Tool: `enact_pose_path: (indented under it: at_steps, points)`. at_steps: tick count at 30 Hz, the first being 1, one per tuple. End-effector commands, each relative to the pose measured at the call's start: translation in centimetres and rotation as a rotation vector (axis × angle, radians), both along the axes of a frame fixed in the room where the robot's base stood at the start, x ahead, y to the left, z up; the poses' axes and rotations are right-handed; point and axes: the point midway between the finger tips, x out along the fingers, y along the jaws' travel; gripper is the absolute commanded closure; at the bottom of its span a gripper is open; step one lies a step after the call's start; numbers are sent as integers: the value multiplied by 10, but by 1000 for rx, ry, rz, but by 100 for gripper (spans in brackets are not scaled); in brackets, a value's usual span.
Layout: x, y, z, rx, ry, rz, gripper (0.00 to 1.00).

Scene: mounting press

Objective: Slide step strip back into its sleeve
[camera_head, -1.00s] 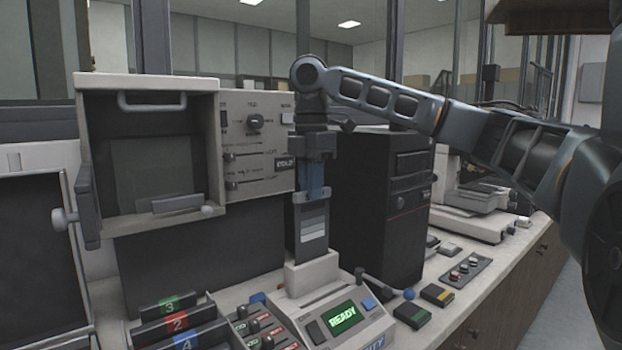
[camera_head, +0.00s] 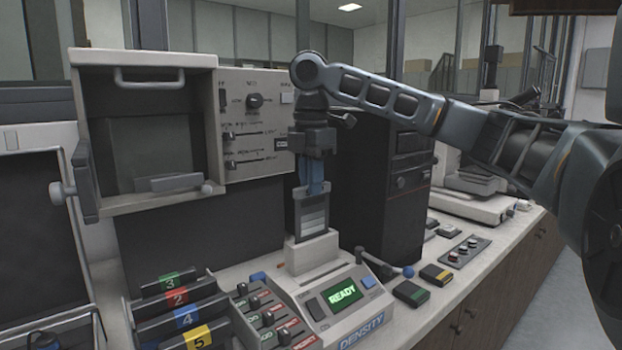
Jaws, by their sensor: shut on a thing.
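My gripper (camera_head: 312,187) points straight down and is shut on the top of the step strip (camera_head: 312,212). The strip is a dark upright piece with a stack of lighter grey patches on its face. Its lower end disappears at the top of a pale block-like sleeve (camera_head: 312,254). The sleeve stands behind the console with the green READY display (camera_head: 341,294). The strip looks upright and in line with the sleeve. How deep its hidden lower end sits cannot be told.
A beige cabinet (camera_head: 252,148) with an open front stands left, and a black tower (camera_head: 385,200) stands close on the right. Numbered folders (camera_head: 185,318) and a row of red-marked switches (camera_head: 268,318) are in front.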

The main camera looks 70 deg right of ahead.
Motion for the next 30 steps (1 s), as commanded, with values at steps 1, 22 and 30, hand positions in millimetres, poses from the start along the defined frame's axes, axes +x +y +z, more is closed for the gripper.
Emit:
enact_pose_path:
  at_steps: [1,22,30]
  points:
    - [0,0,-5,1,0,1,100]
    - [0,0,-49,1,0,1,100]
    - [0,0,-66,1,-1,1,100]
